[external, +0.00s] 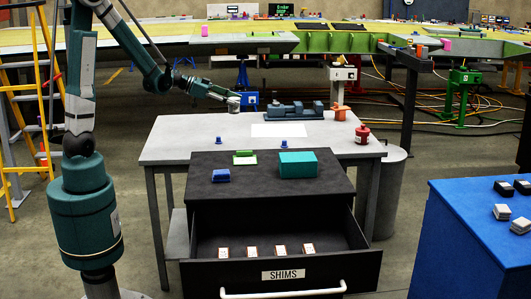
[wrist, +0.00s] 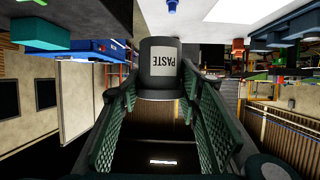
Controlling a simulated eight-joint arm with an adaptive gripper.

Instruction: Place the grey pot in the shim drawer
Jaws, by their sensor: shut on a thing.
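The grey pot (wrist: 147,78) with a white PASTE label is between the two green ribbed fingers of my gripper (wrist: 160,95) in the wrist view. My gripper is shut on it, and the label reads upside down. In the external view my gripper (external: 231,98) is at the back left of the grey table, behind the black cabinet; the pot is small there at its tip, and I cannot tell if it touches the table. The shim drawer (external: 355,268), labelled SHIMS, is pulled open at the front, with several small white-and-orange packs in a row inside.
A blue vise (external: 293,111) and a red pot (external: 362,134) stand on the table. A blue bench (external: 470,240) is at right.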

